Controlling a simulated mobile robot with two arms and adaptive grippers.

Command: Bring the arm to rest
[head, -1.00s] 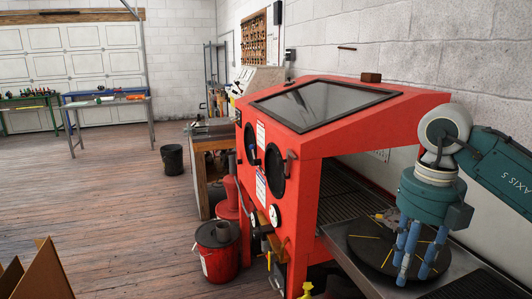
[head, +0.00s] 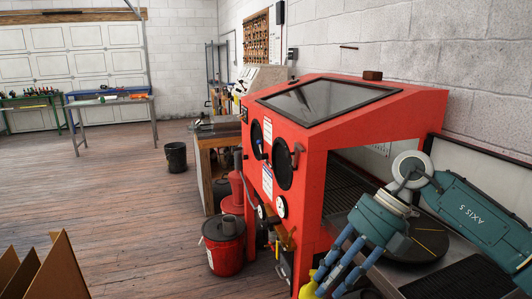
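My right gripper (head: 342,274) comes in from the right on a teal arm marked "AXIS 5". It hangs in front of the open side of the red blast cabinet (head: 345,125), tilted with its blue fingers pointing down and to the left. The fingers are spread apart and I see nothing held between them. The fingertips are near the bottom edge of the view, beside a yellow object (head: 307,289); I cannot tell whether they touch it. My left gripper is not in view.
A black round turntable (head: 430,248) sits on a metal surface behind the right gripper. A red bucket (head: 225,252) and a dark bin (head: 176,157) stand on the floor. Cardboard flaps (head: 60,272) show at lower left. The wooden floor in the middle left is clear.

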